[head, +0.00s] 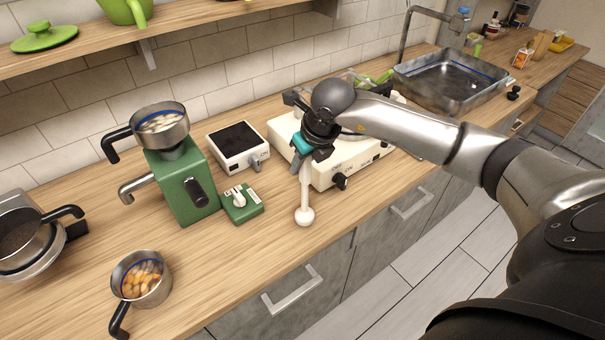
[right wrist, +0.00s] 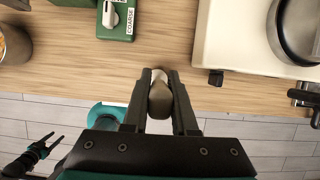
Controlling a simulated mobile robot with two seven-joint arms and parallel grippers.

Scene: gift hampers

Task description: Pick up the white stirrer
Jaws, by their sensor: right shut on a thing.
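The white stirrer (head: 305,190) hangs upright from my right gripper (head: 306,152), with its round white knob end low over the counter near the front edge. Whether the knob touches the wood I cannot tell. In the right wrist view the stirrer (right wrist: 160,98) shows end-on between the two fingers, which are shut on it. My left gripper (right wrist: 48,146) shows small and dark at the lower left of the right wrist view, its fingers apart and empty; it is not in the head view.
A white hot-plate unit (head: 325,172) stands just behind my right gripper. To the left are a green box with a knob (head: 241,204), a green grinder (head: 186,185), a white scale (head: 238,146) and a metal cup of orange pieces (head: 141,279). The counter's front middle is clear.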

